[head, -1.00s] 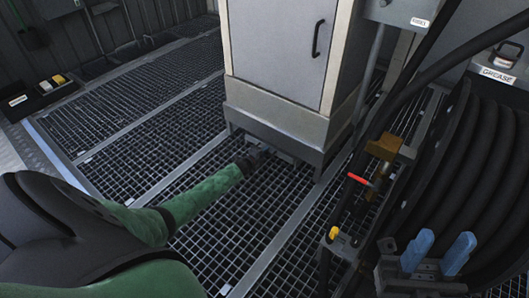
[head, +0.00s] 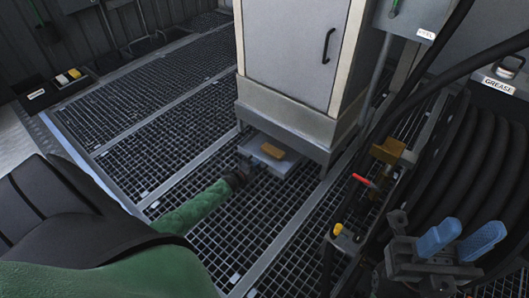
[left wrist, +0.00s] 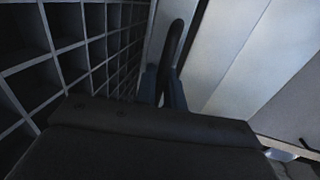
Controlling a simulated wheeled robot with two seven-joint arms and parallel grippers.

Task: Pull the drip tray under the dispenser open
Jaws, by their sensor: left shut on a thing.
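The drip tray (head: 287,163) is a shallow grey tray under the dispenser cabinet (head: 292,55). Its front part sticks out over the grating, and an orange-yellow block (head: 272,151) lies in it. The rear part is hidden under the cabinet. My left gripper (head: 247,164) is low at the tray's front edge. In the left wrist view its blue fingers (left wrist: 163,88) are shut on a dark curved handle (left wrist: 174,45). My right gripper (head: 472,232), with blue fingers apart, is open and empty at the lower right.
A black hose reel (head: 480,160) marked GREASE and brass fittings (head: 388,151) stand at the right. A small box with switches (head: 58,87) is at the left. The grating (head: 240,235) in front of the tray is clear apart from my left arm.

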